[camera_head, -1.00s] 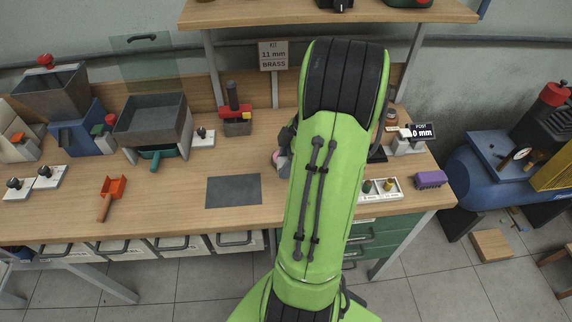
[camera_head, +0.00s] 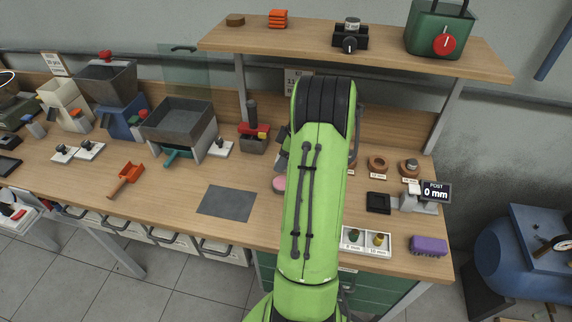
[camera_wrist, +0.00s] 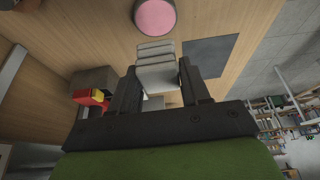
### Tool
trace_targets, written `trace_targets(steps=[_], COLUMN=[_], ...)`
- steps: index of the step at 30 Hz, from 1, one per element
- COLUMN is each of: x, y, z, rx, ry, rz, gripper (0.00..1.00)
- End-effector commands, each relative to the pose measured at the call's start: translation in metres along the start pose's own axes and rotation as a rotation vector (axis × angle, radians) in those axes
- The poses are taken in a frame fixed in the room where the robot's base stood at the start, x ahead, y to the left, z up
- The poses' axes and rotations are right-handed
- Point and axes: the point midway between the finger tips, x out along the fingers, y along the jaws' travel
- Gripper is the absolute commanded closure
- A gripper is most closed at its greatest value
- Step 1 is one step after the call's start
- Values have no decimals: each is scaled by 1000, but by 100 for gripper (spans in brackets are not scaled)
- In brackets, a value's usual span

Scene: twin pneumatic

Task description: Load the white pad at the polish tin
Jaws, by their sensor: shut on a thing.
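My gripper (camera_wrist: 159,78) is shut on a pale grey-white, layered block, the white pad (camera_wrist: 155,52), which shows between its two dark fingers in the wrist view. The polish tin, round with a pink top and dark rim (camera_wrist: 155,16), lies just beyond the pad on the bench. A gap shows between pad and tin in the picture; their height difference is hard to tell. In the head view the pink tin (camera_head: 279,184) shows at the left edge of my green arm, which hides most of my gripper and the pad.
A dark grey mat (camera_head: 227,202) lies left of the tin. A red-and-grey fixture (camera_head: 254,139) stands behind. A white tray with small parts (camera_head: 367,240), a purple brush (camera_head: 428,246) and a post gauge (camera_head: 418,199) stand to the right. A shelf (camera_head: 370,47) hangs above.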

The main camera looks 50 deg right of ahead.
Motion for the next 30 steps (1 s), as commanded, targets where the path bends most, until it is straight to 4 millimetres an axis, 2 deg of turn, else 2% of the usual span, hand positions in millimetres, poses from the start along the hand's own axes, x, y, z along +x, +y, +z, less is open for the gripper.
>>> trace_targets(steps=[5, 16, 30], x=[12, 54, 56], y=[0, 0, 0], z=[4, 22, 23], rx=[1, -1, -1], ry=[0, 0, 0], rz=[0, 0, 0], gripper=[78, 78, 78])
